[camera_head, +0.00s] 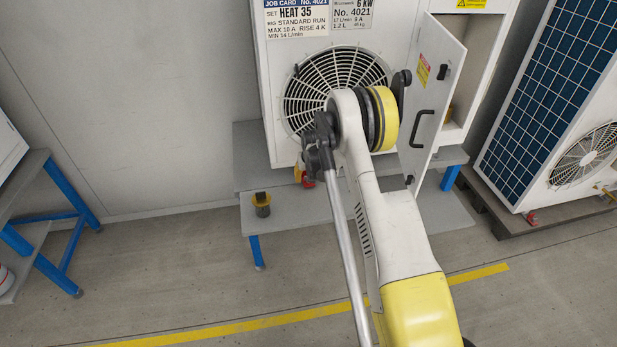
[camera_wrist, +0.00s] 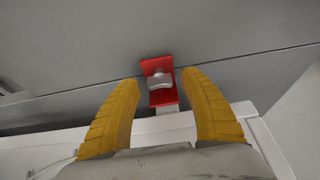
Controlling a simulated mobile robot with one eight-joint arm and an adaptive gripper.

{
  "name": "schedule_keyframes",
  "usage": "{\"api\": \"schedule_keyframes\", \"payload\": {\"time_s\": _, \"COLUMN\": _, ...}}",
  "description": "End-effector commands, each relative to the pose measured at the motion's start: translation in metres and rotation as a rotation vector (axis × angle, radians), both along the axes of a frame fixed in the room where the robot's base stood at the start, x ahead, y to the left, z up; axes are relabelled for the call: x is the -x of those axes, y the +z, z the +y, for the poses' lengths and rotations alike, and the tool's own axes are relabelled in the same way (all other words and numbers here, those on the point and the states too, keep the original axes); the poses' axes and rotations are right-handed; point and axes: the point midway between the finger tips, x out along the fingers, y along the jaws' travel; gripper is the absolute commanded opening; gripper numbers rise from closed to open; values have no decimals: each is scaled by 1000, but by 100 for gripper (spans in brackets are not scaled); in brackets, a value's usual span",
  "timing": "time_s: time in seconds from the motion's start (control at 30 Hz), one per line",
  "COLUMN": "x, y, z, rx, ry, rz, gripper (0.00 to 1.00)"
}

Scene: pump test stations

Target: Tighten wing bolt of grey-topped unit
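In the wrist view a red bracket (camera_wrist: 160,70) stands at the edge of a white casing (camera_wrist: 70,138). A silver wing bolt (camera_wrist: 160,81) sits in the bracket, with its wings roughly crosswise. My gripper (camera_wrist: 160,84) has its two yellow fingers spread apart, one on each side of the bracket and bolt, with gaps visible. Nothing is held. In the head view my arm covers part of a white unit (camera_head: 397,25) with a round fan grille (camera_head: 335,68); my fingers and the bolt cannot be made out there. No grey top shows in either view.
A small open door (camera_head: 432,95) with a handle stands out from the unit, close beside my arm. The unit rests on a grey bench (camera_head: 250,165). A dark yellow-topped part (camera_head: 262,204) stands on its lower shelf. Another unit (camera_head: 560,100) stands at right.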

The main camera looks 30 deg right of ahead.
Motion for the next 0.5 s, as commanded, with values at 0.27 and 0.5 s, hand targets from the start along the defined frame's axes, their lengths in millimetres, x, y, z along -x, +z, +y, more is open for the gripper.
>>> {"api": "schedule_keyframes", "payload": {"time_s": 0.27, "x": 7, "y": 19, "z": 2, "rx": 0, "ry": 0, "rz": 0, "gripper": 52}}
{"api": "schedule_keyframes", "payload": {"time_s": 0.5, "x": 27, "y": 68, "z": 8, "rx": 0, "ry": 0, "rz": 0, "gripper": 52}}
